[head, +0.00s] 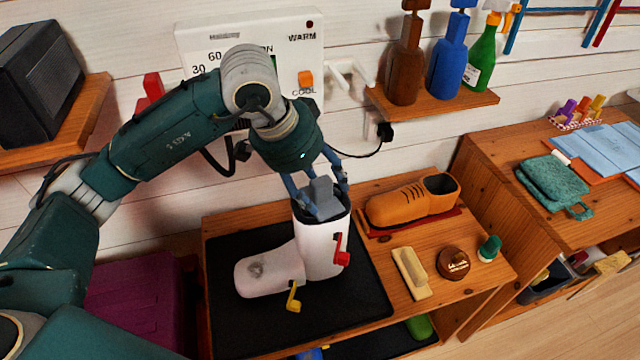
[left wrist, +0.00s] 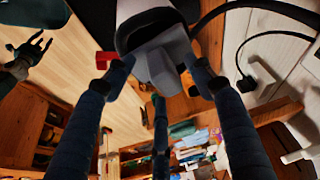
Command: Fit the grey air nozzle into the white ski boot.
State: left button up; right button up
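The white ski boot (head: 322,243) stands on a black mat on the bench, its dark-lined opening upward. The grey air nozzle (head: 321,190) is at the boot's mouth, its lower part hidden by the rim; I cannot tell how deep it sits. My left gripper (head: 326,196) comes from above, its blue fingertips close against the nozzle's sides. The left wrist view shows the nozzle (left wrist: 163,62) between the fingers, in front of the boot's dark opening (left wrist: 142,22). My right gripper (left wrist: 33,48) shows there at upper left, fingers spread, empty, away from the boot.
The black mat (head: 231,315) lies under the boot. An orange shoe (head: 400,205), a brush (head: 410,272), a round tin (head: 453,263) and a green-capped item (head: 489,249) are to the right. A dial panel (head: 237,40) is behind; a bottle shelf (head: 430,108) is at upper right.

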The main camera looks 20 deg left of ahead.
pick_arm(q)
jog(key=v, duration=0.7)
jog(key=shift+r, duration=0.2)
jog(key=shift+s, duration=0.2)
dwell(0.3)
